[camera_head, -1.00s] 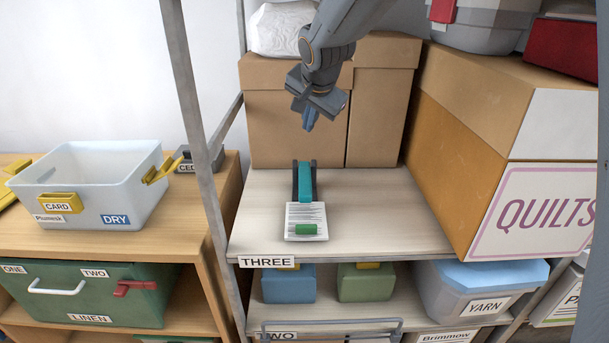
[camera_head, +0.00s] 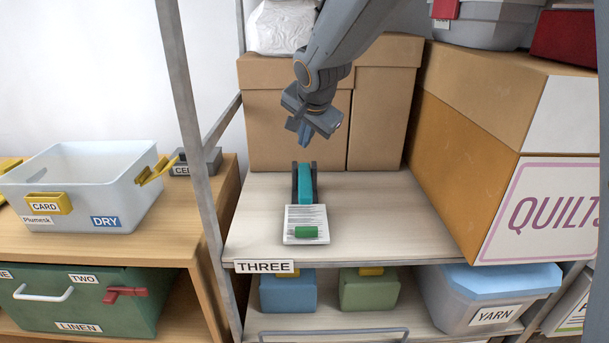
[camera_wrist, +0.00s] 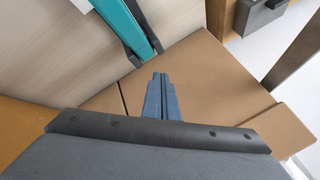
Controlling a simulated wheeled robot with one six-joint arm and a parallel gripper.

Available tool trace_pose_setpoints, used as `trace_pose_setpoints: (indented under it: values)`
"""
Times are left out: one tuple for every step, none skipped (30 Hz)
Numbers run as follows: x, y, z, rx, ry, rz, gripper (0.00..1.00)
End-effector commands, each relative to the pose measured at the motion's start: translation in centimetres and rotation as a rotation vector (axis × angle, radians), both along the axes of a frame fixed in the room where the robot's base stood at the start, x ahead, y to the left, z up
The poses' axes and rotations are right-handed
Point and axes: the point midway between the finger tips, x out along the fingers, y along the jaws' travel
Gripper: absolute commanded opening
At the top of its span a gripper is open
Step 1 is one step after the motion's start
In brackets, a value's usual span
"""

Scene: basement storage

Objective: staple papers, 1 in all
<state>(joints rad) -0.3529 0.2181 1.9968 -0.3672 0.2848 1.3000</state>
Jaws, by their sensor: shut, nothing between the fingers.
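A teal and dark stapler (camera_head: 305,183) lies on the shelf labelled THREE. A small stack of printed papers (camera_head: 306,218) lies in front of it, its far edge at the stapler's near end; whether it is inside the stapler's mouth I cannot tell. A green block (camera_head: 306,232) rests on the near edge of the papers. My gripper (camera_head: 304,137) is shut and empty, pointing down above and behind the stapler. In the wrist view my shut fingers (camera_wrist: 159,82) show close to the stapler (camera_wrist: 128,22), apart from it.
Cardboard boxes (camera_head: 385,115) stand behind the stapler, and the QUILTS box (camera_head: 545,210) closes the right side. A grey shelf post (camera_head: 190,120) stands at the left. Bare shelf (camera_head: 385,215) lies right of the papers.

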Motion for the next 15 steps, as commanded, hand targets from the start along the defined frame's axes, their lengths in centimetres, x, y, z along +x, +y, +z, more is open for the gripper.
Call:
trace_pose_setpoints:
  values:
    - [0.0,0.0,-1.1,-0.001,0.000,0.002,0.00]
    - [-0.1,0.0,-1.5,-0.001,-0.001,0.003,0.00]
    - [-0.1,0.0,-1.8,0.000,-0.002,0.001,0.00]
    - [-0.1,0.0,-2.0,0.000,-0.002,0.001,0.00]
    - [-0.1,0.0,-2.2,0.001,-0.002,0.000,0.00]
    - [-0.2,0.0,-2.5,0.001,-0.002,0.000,0.00]
    - [-0.2,0.0,-2.8,0.001,-0.002,0.000,0.00]
    - [-0.3,0.0,-3.0,0.000,-0.001,0.000,0.00]
    - [-0.3,0.0,-3.2,0.000,-0.001,0.001,0.00]
    - [-0.4,0.0,-3.4,-0.001,0.000,0.001,0.00]
    - [-0.4,0.0,-3.5,-0.001,0.000,0.001,0.00]
    - [-0.4,0.0,-3.6,-0.001,0.000,0.001,0.00]
    - [-0.4,0.0,-3.7,-0.001,0.000,0.001,0.00]
    - [-0.5,0.0,-3.8,-0.001,0.000,0.001,0.00]
    - [-0.5,0.0,-3.8,-0.001,-0.001,0.000,0.00]
